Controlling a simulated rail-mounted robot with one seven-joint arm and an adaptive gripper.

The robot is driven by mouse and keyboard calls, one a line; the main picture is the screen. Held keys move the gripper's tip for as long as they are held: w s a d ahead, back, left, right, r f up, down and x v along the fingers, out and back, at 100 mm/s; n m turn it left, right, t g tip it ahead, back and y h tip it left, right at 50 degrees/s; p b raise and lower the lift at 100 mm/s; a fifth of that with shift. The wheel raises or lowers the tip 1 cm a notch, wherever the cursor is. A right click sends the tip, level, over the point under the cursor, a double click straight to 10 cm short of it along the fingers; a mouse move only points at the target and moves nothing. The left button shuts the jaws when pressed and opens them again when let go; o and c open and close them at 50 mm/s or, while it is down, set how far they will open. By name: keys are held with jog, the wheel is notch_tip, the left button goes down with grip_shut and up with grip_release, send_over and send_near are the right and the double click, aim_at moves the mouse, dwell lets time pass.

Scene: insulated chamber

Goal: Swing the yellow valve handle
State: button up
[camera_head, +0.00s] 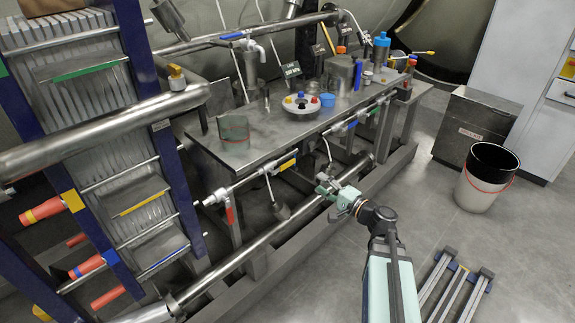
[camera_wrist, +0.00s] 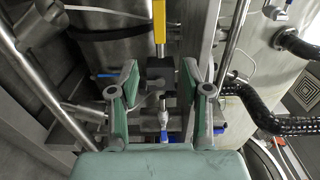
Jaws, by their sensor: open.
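The yellow valve handle (camera_head: 287,164) is on the thin pipe along the front of the steel bench. In the wrist view, a yellow handle (camera_wrist: 159,20) runs down from the top edge toward the middle. Its lower end meets a metal stem and a dark block between the finger lines. My gripper (camera_head: 325,188) is at the right of and a little below the handle in the head view, apart from it. In the wrist view, my gripper (camera_wrist: 161,80) has its two green fingers spread, with nothing clamped. How deep the handle lies relative to the fingertips, I cannot tell.
A red handle (camera_head: 229,212) hangs on the same pipe to the left. A blue handle (camera_head: 352,123) is farther right. A thick rail (camera_head: 262,255) runs below. The bench (camera_head: 205,150) holds jars and bottles. The floor at right is open near a bin (camera_head: 484,190).

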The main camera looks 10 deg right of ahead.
aim_at(290, 164)
jog(key=x, duration=1.5)
jog(key=shift+w+a, duration=0.15)
jog(key=shift+w, duration=0.05)
grip_shut()
